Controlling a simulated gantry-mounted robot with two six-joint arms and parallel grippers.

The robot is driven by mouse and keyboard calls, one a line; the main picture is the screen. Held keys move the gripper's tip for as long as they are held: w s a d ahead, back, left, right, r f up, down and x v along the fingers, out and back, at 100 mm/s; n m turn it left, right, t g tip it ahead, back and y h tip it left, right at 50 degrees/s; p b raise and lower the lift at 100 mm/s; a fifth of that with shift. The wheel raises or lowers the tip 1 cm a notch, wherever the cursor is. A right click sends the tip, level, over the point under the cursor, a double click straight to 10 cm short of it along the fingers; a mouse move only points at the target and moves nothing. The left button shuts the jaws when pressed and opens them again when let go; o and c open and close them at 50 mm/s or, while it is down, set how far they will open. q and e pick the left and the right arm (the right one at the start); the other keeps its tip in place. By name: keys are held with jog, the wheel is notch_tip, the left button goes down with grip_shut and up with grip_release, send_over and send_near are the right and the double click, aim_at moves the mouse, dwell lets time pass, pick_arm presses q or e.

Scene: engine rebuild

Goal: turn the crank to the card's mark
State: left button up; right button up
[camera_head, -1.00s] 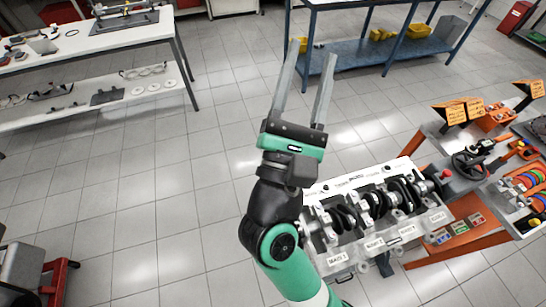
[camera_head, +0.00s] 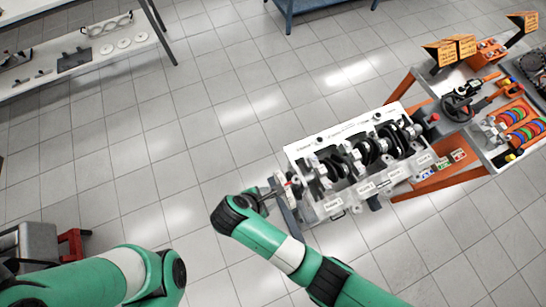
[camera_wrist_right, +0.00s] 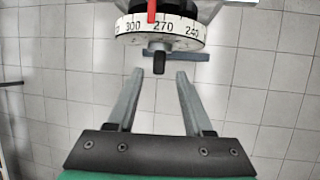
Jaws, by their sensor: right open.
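The crankshaft (camera_head: 360,157) lies in the white engine block (camera_head: 310,208). A white degree dial (camera_wrist_right: 185,29) at the block's left end shows 300, 270 and 240 in the right wrist view. A red pointer (camera_wrist_right: 152,12) stands just left of the 270. A short dark handle (camera_wrist_right: 159,63) sticks out below the dial. My right gripper (camera_wrist_right: 160,75) is open, its fingertips either side of and just short of the handle. Orange cards (camera_head: 450,50) stand at the upper right, their writing too small to read. My left arm shows at bottom left; its gripper is out of frame.
An orange-framed cart (camera_head: 440,188) right of the block carries a black handwheel (camera_head: 462,106) and a tray of coloured rings (camera_head: 515,118). A white bench (camera_head: 85,50) with parts is at upper left. The floor between is clear.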

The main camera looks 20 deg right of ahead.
jog(key=b+x, duration=0.1)
jog(key=x, duration=0.5)
jog(key=shift+w+d, duration=0.1)
grip_shut()
